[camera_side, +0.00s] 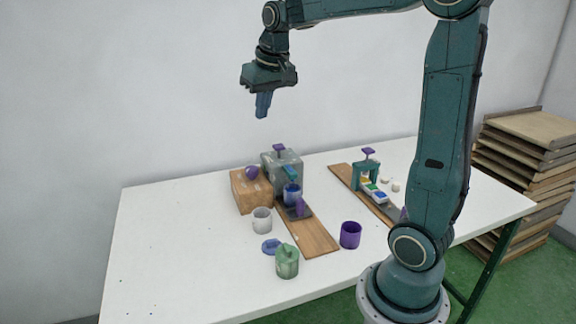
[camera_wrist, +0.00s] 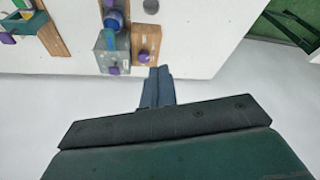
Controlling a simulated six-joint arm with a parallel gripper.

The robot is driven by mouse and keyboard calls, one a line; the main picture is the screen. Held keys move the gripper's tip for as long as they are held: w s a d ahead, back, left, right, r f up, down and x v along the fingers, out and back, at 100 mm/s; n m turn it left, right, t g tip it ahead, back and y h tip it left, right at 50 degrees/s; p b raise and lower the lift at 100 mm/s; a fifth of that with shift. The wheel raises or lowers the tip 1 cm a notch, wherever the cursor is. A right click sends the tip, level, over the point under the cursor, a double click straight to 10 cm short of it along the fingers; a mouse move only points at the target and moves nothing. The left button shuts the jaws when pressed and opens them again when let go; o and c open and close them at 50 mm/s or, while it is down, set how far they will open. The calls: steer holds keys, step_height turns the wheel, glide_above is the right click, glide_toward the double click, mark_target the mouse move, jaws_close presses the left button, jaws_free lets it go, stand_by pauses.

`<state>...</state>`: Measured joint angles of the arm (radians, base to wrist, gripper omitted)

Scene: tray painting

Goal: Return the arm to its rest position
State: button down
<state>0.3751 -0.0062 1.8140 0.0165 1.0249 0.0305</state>
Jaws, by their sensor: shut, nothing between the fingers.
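My gripper (camera_side: 262,105) hangs high above the back of the white table (camera_side: 180,265) in the side view, well clear of everything below. Its fingers point down and are shut with nothing between them. In the wrist view the shut fingers (camera_wrist: 157,88) show in the middle, with the table's edge beyond them. The arm reaches from its base at the right, up and across to the left.
A grey machine (camera_side: 285,172) with a blue cup (camera_side: 292,194) stands beside a wooden box (camera_side: 250,191). A white cup (camera_side: 262,220), green jar (camera_side: 287,262) and purple cup (camera_side: 350,235) stand nearer. A green stand (camera_side: 366,173) is at right. Stacked boards (camera_side: 525,150) stand beyond the table.

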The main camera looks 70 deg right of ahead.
steer(key=s+a+f+n+t, duration=0.1)
steer(key=s+a+f+n, duration=0.1)
steer(key=s+a, duration=0.5)
steer(key=s+a+f+n+t+y, duration=0.1)
steer(key=s+a+f+n, duration=0.1)
steer(key=s+a, duration=0.6)
steer(key=s, duration=0.4)
steer(key=shift+f+n, duration=0.35)
steer(key=shift+n, duration=0.05)
